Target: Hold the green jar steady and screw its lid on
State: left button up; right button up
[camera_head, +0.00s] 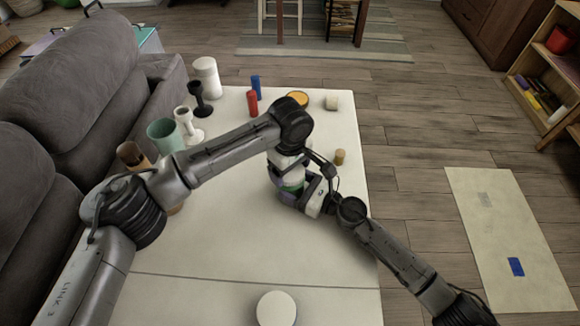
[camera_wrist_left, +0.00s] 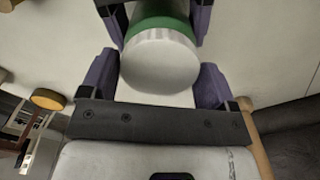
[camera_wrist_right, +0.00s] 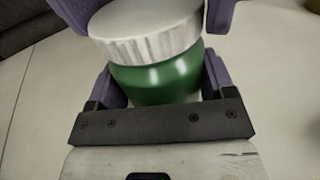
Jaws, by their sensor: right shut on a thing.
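The green jar (camera_wrist_right: 155,82) stands out in the right wrist view, with its ribbed white lid (camera_wrist_right: 148,35) on top. The lid's flat face also shows in the left wrist view. How far the lid is threaded cannot be seen. My right gripper (camera_wrist_right: 155,90) is shut around the jar's green body. My left gripper (camera_wrist_left: 160,75) has its purple fingers on either side of the lid, and appears open; contact is not clear. In the head view, the arms largely hide the jar (camera_head: 293,187) above the table.
The white table (camera_head: 220,245) holds a green cup (camera_head: 165,135), white canister (camera_head: 206,77), black holder (camera_head: 200,100), red candle (camera_head: 252,103), blue candle (camera_head: 256,87) and small tan cylinder (camera_head: 340,156). A white round object (camera_head: 276,308) is at the front. The table's left front is clear.

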pick_arm(q)
jog(key=c, duration=0.5)
jog(key=m, duration=0.3)
jog(key=shift+m, duration=0.4)
jog(key=m, duration=0.7)
jog(key=shift+m, duration=0.3)
jog(key=m, duration=1.1)
jog(key=shift+m, duration=0.4)
jog(key=m, duration=0.9)
jog(key=o, duration=0.9)
notch_tip(320, 180, up, 12)
jog(key=shift+f, duration=0.1)
